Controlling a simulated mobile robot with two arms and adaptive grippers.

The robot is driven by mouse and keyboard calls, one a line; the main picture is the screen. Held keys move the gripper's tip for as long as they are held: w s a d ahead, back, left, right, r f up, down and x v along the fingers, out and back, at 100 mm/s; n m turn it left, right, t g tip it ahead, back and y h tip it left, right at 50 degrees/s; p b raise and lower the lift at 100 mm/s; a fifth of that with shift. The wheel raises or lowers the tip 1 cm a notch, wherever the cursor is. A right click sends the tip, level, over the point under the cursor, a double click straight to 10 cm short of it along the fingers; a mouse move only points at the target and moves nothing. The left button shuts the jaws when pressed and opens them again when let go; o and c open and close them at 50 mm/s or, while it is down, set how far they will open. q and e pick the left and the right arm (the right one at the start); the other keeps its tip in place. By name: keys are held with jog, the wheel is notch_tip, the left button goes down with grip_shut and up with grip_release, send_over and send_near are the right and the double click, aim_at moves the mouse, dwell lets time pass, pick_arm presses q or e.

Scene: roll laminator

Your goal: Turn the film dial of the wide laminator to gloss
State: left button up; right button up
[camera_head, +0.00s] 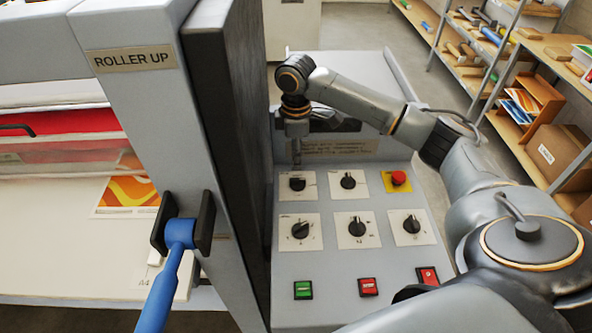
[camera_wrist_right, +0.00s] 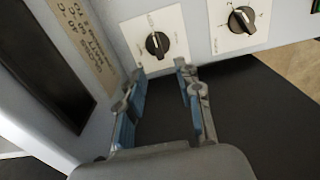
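The wide laminator's sloped control panel (camera_head: 330,270) carries several black dials on white plates. The top-left dial (camera_head: 297,183) also seems to be the dial ahead of the fingertips in the right wrist view (camera_wrist_right: 157,44). Its lettering is too small to read, so I cannot tell which dial is for film. My right gripper (camera_head: 297,160) is just above this dial in the head view. In the wrist view its fingers (camera_wrist_right: 160,74) are apart with nothing between them, and the dial is a little beyond them. My left gripper is not in view.
A red emergency button (camera_head: 398,178) is at the panel's upper right. Green (camera_head: 303,290) and red (camera_head: 368,287) buttons line its lower edge. A dark pillar (camera_head: 240,150) borders the panel's left. A blue-handled lever (camera_head: 165,290) is farther left, under a ROLLER UP label (camera_head: 133,59).

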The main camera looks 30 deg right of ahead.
aim_at(296, 179)
jog(key=f+p, duration=0.2)
jog(key=f, duration=0.5)
jog(key=shift+w+f, duration=0.2)
jog(key=shift+f, duration=0.4)
jog(key=shift+c, duration=0.2)
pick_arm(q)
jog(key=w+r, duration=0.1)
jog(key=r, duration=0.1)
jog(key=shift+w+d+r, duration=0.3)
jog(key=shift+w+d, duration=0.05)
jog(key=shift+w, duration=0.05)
pick_arm(e)
grip_shut()
